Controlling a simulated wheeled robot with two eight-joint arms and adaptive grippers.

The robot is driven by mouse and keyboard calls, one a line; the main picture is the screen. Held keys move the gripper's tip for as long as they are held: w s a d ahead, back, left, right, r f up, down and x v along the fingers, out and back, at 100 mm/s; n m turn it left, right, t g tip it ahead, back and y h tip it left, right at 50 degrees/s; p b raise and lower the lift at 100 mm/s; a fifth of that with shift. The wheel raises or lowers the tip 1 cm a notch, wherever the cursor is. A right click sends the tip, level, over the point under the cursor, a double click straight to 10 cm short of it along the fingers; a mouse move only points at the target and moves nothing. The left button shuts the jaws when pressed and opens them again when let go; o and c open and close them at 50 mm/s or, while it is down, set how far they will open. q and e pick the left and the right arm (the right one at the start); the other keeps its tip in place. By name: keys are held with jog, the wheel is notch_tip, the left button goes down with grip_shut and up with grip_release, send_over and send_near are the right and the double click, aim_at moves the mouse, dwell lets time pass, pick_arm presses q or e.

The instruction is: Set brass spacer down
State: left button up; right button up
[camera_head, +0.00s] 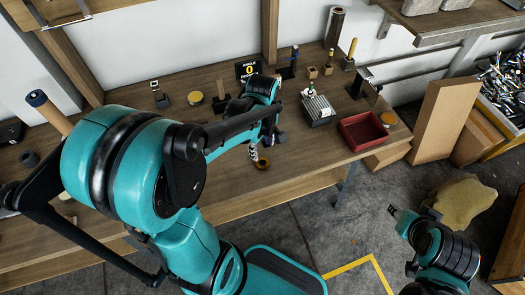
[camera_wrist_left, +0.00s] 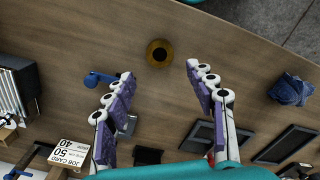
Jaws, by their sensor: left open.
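The brass spacer (camera_head: 263,163) is a small ring with a dark hole, lying flat on the wooden workbench (camera_head: 225,205) near its front edge. In the left wrist view the brass spacer (camera_wrist_left: 160,53) sits just beyond and between the fingertips, apart from both. My left gripper (camera_head: 255,146) is over the bench beside the spacer, and its arm partly covers it in the head view. In the left wrist view my left gripper (camera_wrist_left: 158,74) has its fingers spread wide with nothing between them. My right gripper (camera_head: 397,212) is over the floor at right, its jaw state unclear.
A red tray (camera_head: 362,130) and a grey slotted block (camera_head: 318,109) stand on the bench to the right. A small display (camera_head: 248,70) and a yellow round pot (camera_head: 195,98) are farther back. A blue cloth (camera_wrist_left: 290,90) shows in the wrist view. Bench around the spacer is clear.

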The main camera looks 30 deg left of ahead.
pick_arm(q)
jog(key=s+d+r+m+t, duration=0.2)
jog(key=r+m, duration=0.3)
jog(key=m, duration=0.3)
jog(key=s+d+r+m+t, duration=0.3)
jog(key=d+r+m+t, duration=0.2)
jog(key=m, duration=0.2)
jog(key=shift+r+m+p, duration=0.2)
jog(key=shift+m+p, duration=0.2)
jog(key=shift+p, duration=0.05)
